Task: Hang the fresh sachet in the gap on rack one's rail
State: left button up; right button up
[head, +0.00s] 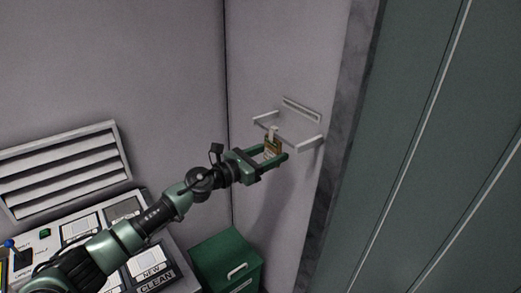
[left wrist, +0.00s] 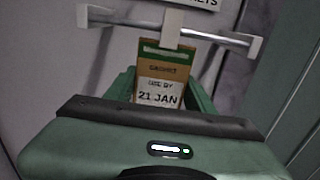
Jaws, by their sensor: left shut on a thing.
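My left gripper (head: 273,156) is shut on a sachet (head: 272,147), brown with a green band and a white hook. In the left wrist view the sachet (left wrist: 161,75) faces me, and its label reads "USE BY 21 JAN". It is upright between the green fingers. Its white hook (left wrist: 171,28) overlaps the pale rail (left wrist: 218,38); I cannot tell whether it rests on it. No other sachet shows on the rail. My right gripper is not in view.
A counter at lower left has panels marked "NEW" and "CLEAN" (head: 156,281). A green bin (head: 222,256) with a pale handle stands below the rail. A white louvred vent (head: 60,168) is on the left wall. Green panels (head: 430,150) fill the right side.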

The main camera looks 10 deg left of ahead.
pick_arm(q)
jog(key=shift+s, duration=0.1)
dwell(0.3)
jog(key=shift+v, duration=1.85)
jog(key=shift+b+v, duration=0.65)
jog(key=shift+v, duration=2.05)
jog(key=shift+r, duration=0.1)
